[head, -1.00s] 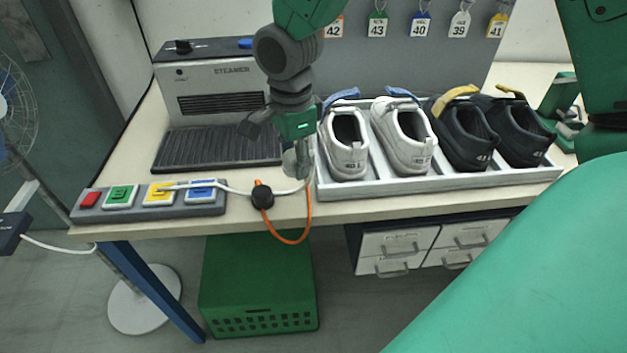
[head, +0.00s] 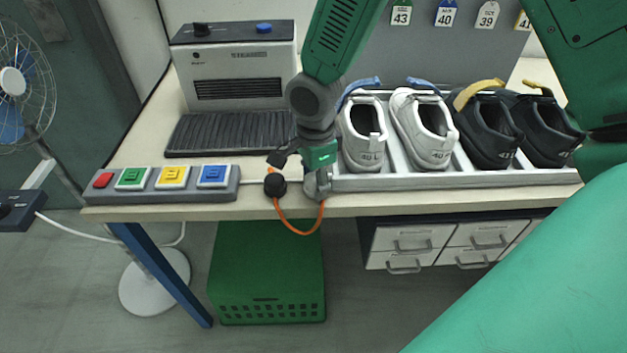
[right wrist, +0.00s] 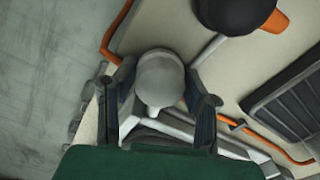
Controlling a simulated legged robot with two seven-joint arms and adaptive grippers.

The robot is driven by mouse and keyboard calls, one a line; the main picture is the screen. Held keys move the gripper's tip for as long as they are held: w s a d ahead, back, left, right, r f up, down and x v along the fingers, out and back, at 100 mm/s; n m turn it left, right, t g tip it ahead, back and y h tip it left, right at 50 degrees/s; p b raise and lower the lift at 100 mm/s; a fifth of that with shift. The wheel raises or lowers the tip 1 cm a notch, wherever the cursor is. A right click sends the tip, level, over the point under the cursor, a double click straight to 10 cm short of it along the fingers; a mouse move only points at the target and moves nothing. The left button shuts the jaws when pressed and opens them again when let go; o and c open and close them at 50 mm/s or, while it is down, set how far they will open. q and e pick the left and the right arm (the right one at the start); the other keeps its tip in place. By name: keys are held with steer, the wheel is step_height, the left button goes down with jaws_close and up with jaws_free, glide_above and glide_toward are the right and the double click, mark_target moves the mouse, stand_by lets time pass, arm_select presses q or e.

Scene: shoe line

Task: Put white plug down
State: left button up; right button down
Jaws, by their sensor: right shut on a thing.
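My right gripper (head: 318,183) is low at the front edge of the table, left of the shoe tray. In the right wrist view its two dark fingers (right wrist: 163,105) are closed on both sides of a rounded, pale grey-white plug (right wrist: 160,78). In the head view the plug is mostly hidden by the gripper, and I cannot tell whether it touches the table. A thin pale cable (right wrist: 208,49) runs from near the plug toward a round black connector. My left gripper is not in view.
The black connector (head: 275,185) with an orange cord (head: 296,232) is just left of the gripper. Further left is the button box (head: 160,184), with the steamer (head: 237,65) behind. The shoe tray (head: 460,181) is close on the right. A green crate (head: 267,272) stands below.

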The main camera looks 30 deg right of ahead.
mark_target(314, 176)
steer(key=c, duration=1)
jaws_free()
steer(key=shift+d+f, duration=0.1)
steer(key=shift+o, duration=0.2)
steer(key=shift+r, duration=0.5)
step_height(314, 176, up, 11)
steer(key=p, duration=0.1)
steer(key=shift+r+p, duration=0.15)
steer(key=shift+p, duration=0.15)
